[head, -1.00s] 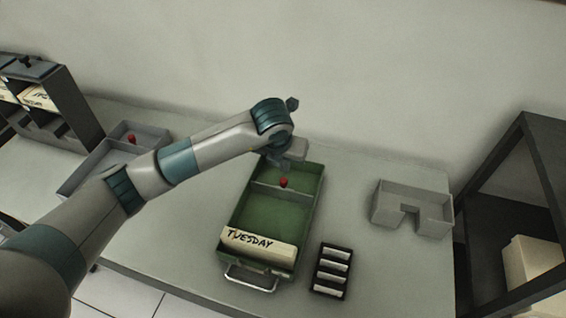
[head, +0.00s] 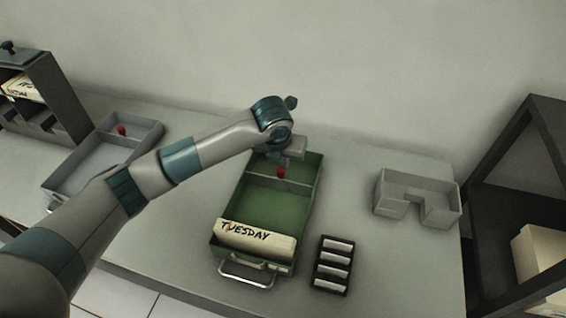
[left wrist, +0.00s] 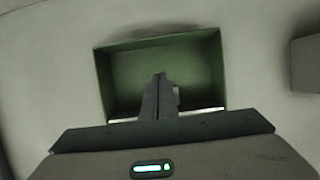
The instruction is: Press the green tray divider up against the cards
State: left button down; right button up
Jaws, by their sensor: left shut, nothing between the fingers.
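The green tray (head: 262,207) lies on the table in the head view, its handle toward the front. Cream cards marked TUESDAY (head: 255,238) stand at its front end. My left gripper (head: 281,160) is shut and empty over the back compartment, behind the divider. In the left wrist view its closed fingers (left wrist: 160,80) point into the green tray (left wrist: 118,75). Whether they touch the divider cannot be told. My right gripper is not in view.
A grey tray (head: 90,172) with a red knob lies to the left, beside a dark shelf unit (head: 60,95). A black rack (head: 333,265) with pale strips sits right of the green tray. A grey notched holder (head: 420,195) is further right, before a dark shelf.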

aim_at(278, 183)
pick_arm(q)
jog(key=shift+s, duration=0.2)
dwell(0.3)
jog(key=shift+s+a+p, duration=0.2)
jog(key=shift+s, duration=0.7)
jog(key=shift+s+a+p, duration=0.15)
jog(key=shift+s, duration=0.8)
jog(key=shift+s+a+p, duration=0.2)
jog(key=shift+s, duration=0.7)
jog(key=shift+s+a+p, duration=0.1)
jog(key=shift+s+a, duration=0.1)
jog(key=shift+s, duration=0.75)
jog(key=shift+s+a+p, duration=0.1)
jog(key=shift+s+a, duration=0.05)
jog(key=shift+s, duration=0.8)
jog(key=shift+s+a+p, duration=0.1)
jog(key=shift+s+a, duration=0.1)
jog(key=shift+s, duration=0.75)
jog(key=shift+s+a, duration=0.25)
jog(key=shift+s, duration=0.95)
jog(key=shift+s+a, duration=0.2)
jog(key=shift+s, duration=0.95)
jog(key=shift+s+a, duration=0.25)
jog(key=shift+s, duration=0.95)
jog(key=shift+w, duration=0.1)
jog(key=shift+r, duration=0.1)
jog(key=shift+p+v, duration=0.5)
jog(key=shift+v, duration=0.3)
jog(key=shift+p+v, duration=2.2)
jog(key=shift+v, duration=1.4)
